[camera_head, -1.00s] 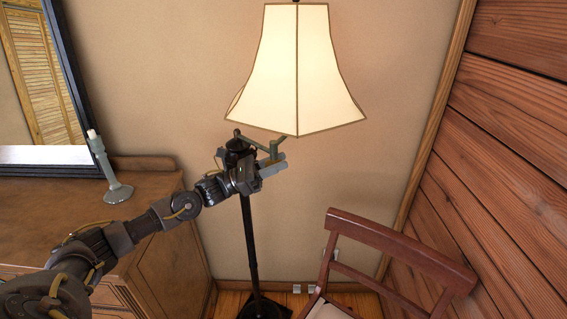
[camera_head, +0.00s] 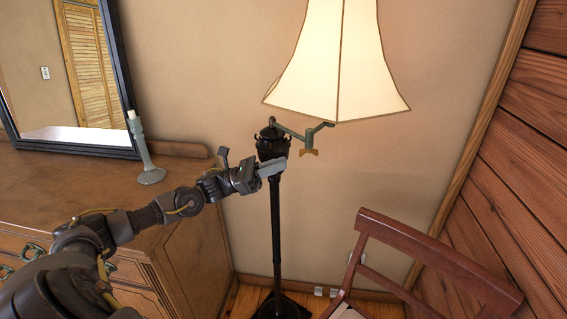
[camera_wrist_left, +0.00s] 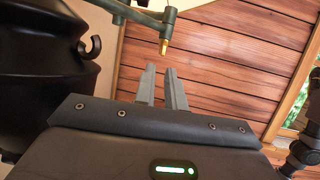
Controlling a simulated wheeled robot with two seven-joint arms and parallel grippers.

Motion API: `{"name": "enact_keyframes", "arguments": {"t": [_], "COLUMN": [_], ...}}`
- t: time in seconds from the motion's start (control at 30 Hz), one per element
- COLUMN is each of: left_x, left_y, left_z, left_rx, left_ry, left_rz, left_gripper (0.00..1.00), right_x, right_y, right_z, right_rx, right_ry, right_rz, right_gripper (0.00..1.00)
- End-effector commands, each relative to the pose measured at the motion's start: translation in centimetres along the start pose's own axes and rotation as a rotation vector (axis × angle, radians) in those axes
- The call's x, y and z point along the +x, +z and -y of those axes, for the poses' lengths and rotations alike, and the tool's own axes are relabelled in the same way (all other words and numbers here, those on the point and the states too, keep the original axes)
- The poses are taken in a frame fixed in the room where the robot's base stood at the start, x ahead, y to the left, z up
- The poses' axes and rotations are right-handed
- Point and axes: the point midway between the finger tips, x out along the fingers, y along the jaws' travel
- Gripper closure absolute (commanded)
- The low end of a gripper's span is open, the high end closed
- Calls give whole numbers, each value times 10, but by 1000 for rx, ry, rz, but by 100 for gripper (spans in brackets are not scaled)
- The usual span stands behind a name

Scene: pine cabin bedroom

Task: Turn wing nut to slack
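The brass wing nut (camera_head: 309,152) hangs under the outer end of the green-grey swing arm (camera_head: 290,131) of the floor lamp, just below the shade. In the left wrist view the brass nut (camera_wrist_left: 164,46) is small and sits beyond my fingertips, above the gap between them. My left gripper (camera_head: 285,165) is in front of the black lamp post, lower and to the left of the nut, not touching it. In the left wrist view its two fingers (camera_wrist_left: 160,70) stand a little apart with nothing between them. My right gripper is out of view.
The cream lampshade (camera_head: 338,70) is above. The black post (camera_head: 276,235) rises from the floor beside my gripper. A wooden dresser (camera_head: 185,235) with a candlestick (camera_head: 146,155) and mirror stands left. A red-brown chair (camera_head: 430,250) stands lower right, near the plank wall.

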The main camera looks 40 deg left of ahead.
Motion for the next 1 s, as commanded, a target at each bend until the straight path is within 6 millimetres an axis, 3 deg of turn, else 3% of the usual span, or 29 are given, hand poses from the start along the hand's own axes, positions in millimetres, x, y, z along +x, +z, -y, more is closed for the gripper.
{"name": "enact_keyframes", "arguments": {"t": [0.2, 0.4, 0.63, 0.8, 1.0], "left_x": [-46, -77, -59, -34, -32], "left_y": [-22, -8, 22, 43, 49], "left_z": [20, 60, 96, 97, 90], "left_rx": [-82, -286, -843, -1182, -1424], "left_ry": [46, 115, 293, 393, 472], "left_rz": [-144, -299, -344, -232, -127], "left_gripper": [100, 100, 100, 100, 100], "right_x": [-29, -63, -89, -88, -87], "right_y": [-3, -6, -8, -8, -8], "right_z": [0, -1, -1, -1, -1], "right_rx": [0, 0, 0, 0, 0], "right_ry": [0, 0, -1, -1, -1], "right_rz": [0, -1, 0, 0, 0], "right_gripper": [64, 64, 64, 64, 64]}}
